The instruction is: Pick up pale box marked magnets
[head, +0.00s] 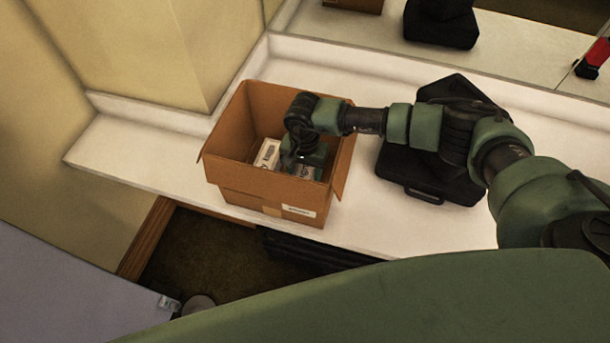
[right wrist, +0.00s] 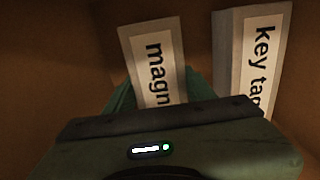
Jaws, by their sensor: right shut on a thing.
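The pale box marked "magn…" (right wrist: 154,62) is in the right wrist view, the end of its label hidden behind my gripper. My right gripper (right wrist: 161,92) is shut on it, with a green finger on each side. In the head view my right gripper (head: 300,160) reaches down inside an open cardboard box (head: 250,183). A small pale box (head: 306,172) shows at the gripper there, mostly hidden; its label cannot be read. My left gripper is not in view.
A pale box marked "key ta…" (right wrist: 254,58) lies close to the right of the held one in the wrist view. Another pale box (head: 267,153) shows inside the carton. A black case (head: 425,178) stands right of the carton on the white counter (head: 130,152); a mirror is behind.

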